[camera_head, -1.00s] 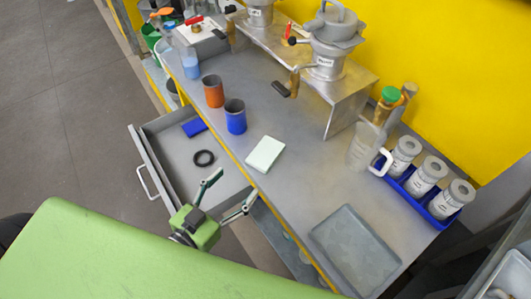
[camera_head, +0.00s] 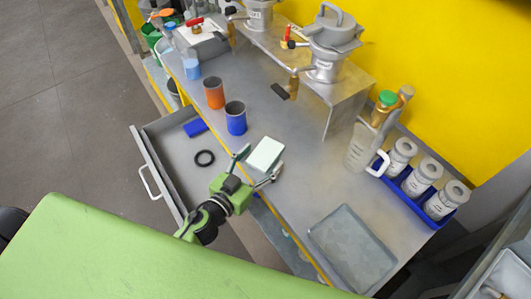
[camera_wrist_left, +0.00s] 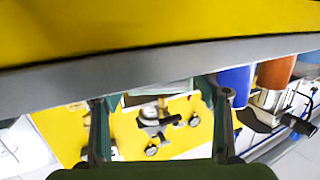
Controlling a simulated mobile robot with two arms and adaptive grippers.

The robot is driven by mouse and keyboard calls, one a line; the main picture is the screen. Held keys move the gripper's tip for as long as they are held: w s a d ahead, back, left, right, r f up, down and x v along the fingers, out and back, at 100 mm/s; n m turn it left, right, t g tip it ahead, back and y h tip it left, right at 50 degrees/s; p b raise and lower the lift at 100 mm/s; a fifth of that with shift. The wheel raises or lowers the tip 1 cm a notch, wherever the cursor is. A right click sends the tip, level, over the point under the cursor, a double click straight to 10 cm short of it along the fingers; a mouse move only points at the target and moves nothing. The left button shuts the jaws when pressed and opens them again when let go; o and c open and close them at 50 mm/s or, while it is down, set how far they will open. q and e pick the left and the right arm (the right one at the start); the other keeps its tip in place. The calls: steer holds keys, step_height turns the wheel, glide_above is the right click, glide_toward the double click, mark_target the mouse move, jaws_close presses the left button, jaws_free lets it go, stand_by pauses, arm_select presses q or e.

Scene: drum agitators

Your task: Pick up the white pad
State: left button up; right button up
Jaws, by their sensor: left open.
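The white pad (camera_head: 266,153) is a pale, flat rectangular block lying on the grey bench near its front edge. My left gripper (camera_head: 260,161) is open at the bench's front edge, with one finger at the pad's left side and the other near its lower right corner. I cannot tell whether either finger touches it. In the left wrist view the two fingers of the left gripper (camera_wrist_left: 156,94) are spread, and a thin pale strip between them may be the pad's edge. My right gripper is not in view.
A blue cup (camera_head: 236,118) and an orange cup (camera_head: 214,92) stand left of the pad. A grey tray (camera_head: 352,248) lies at the right; the bench between is clear.

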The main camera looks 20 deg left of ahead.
arm_select(q)
steer(key=shift+w+d, duration=0.15)
steer(key=shift+w, duration=0.5)
steer(key=c, duration=1.1)
steer(key=shift+r+p, duration=0.55)
steer(key=shift+r, duration=0.15)
steer(key=s+r, duration=0.1)
steer(key=r, duration=0.1)
steer(key=s+d+r+p, duration=0.1)
steer(key=r, duration=0.1)
steer(key=s+r+p, duration=0.1)
steer(key=s+r, duration=0.1)
steer(key=shift+d+r, duration=0.15)
steer(key=shift+r, duration=0.15)
steer(key=s+d+r+b, duration=0.1)
steer(key=s+d+r, duration=0.2)
steer(key=s, duration=0.6)
steer(key=shift+s+d+r+b, duration=0.2)
steer(key=shift+r+b, duration=0.15)
steer(key=shift+r, duration=0.6)
